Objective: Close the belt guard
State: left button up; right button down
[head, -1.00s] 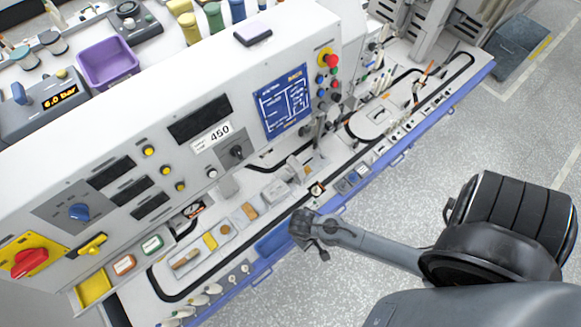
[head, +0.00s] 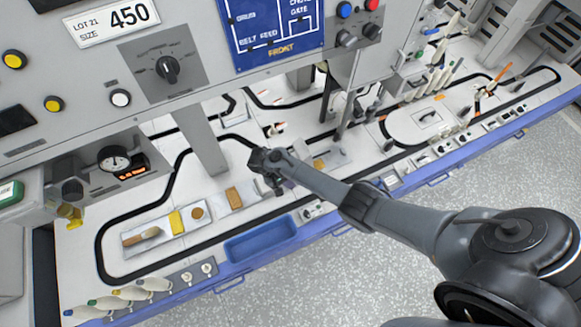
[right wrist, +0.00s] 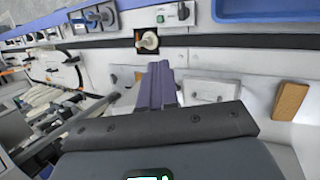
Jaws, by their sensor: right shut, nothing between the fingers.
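My right gripper (head: 275,182) is low over the white bench deck near the middle of the head view, with its arm coming in from the lower right. In the right wrist view its purple fingers (right wrist: 157,88) are together and hold nothing. A pale plate with a grey handle (right wrist: 207,90) lies just right of the fingers there, and another handled plate is on their left. I cannot tell whether either is the belt guard, or whether the fingers touch one. The black belt track (head: 190,222) runs around the deck. My left gripper is not in view.
A blue tray (head: 260,243) is set in the front edge; several bobbins (head: 150,286) stand at the front left. A grey post (head: 203,145) rises left of the gripper. The control panel (head: 100,95) overhangs the deck.

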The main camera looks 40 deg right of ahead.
jog(key=w+d+r+t+b, duration=0.1)
jog(key=w+r+t+b, duration=0.15)
jog(key=w+b, duration=0.9)
pick_arm(q)
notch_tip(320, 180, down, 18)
jog(key=b, duration=0.4)
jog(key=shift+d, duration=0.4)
pick_arm(e)
jog(key=d+f, duration=0.7)
jog(key=f, duration=0.2)
jog(key=shift+d+f+m, duration=0.15)
jog(key=shift+f+m, duration=0.15)
jog(key=shift+f, duration=0.05)
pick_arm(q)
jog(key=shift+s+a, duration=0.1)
